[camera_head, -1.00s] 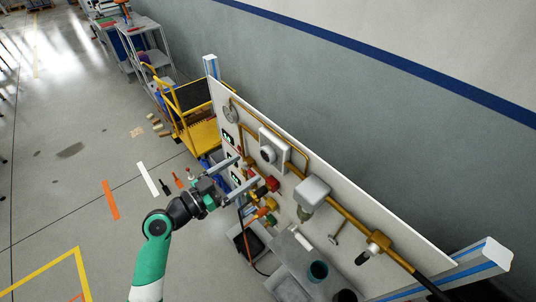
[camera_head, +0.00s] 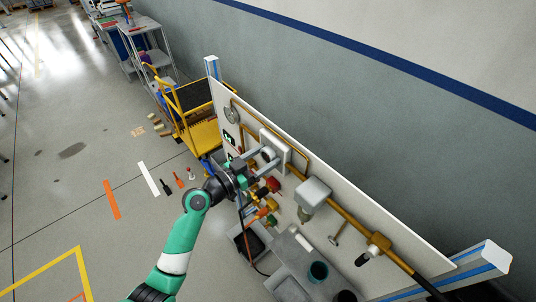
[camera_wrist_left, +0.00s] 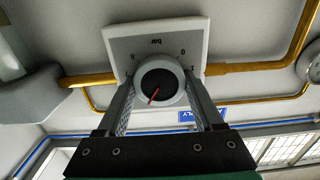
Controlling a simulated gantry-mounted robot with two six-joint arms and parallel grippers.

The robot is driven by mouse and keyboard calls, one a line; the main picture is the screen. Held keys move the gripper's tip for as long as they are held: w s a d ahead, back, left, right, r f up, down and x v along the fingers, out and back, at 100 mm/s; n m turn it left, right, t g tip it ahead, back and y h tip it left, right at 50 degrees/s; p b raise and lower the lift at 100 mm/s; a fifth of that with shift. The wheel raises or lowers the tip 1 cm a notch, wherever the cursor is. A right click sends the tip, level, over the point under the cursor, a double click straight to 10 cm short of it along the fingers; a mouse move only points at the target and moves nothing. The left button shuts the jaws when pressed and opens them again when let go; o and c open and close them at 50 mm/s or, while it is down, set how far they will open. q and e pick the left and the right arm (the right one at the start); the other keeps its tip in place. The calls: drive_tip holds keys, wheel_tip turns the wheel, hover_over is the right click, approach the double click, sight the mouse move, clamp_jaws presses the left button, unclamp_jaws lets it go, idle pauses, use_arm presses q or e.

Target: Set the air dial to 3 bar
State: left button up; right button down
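The air dial is a round knob on a square pale plate (camera_head: 280,146), on the upright white board. In the left wrist view the dial knob (camera_wrist_left: 157,84) has a dark face and a red pointer slanting to the lower left. My left gripper (camera_head: 274,156) is at the dial. Its fingers (camera_wrist_left: 159,84) are apart, one on each side of the knob; I cannot tell whether they touch it. My right gripper is not in view.
A brass pipe (camera_head: 350,219) runs along the board (camera_head: 395,225), with a grey box (camera_head: 313,193) on it. Red and yellow fittings (camera_head: 270,187) sit below my left gripper. The floor at left is mostly open.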

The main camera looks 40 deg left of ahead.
use_arm(q)
drive_tip(key=c, duration=0.7)
drive_tip(key=shift+n, duration=1.4)
drive_tip(key=n, duration=0.3)
drive_tip(key=shift+a+n+p, duration=0.1)
drive_tip(key=shift+n+p, duration=0.25)
drive_tip(key=shift+n, duration=0.05)
drive_tip(key=n, duration=0.3)
drive_tip(key=shift+p, duration=0.4)
drive_tip(key=shift+a+f+n+p, duration=0.1)
drive_tip(key=shift+n+p, duration=0.3)
drive_tip(key=shift+n, duration=1.5)
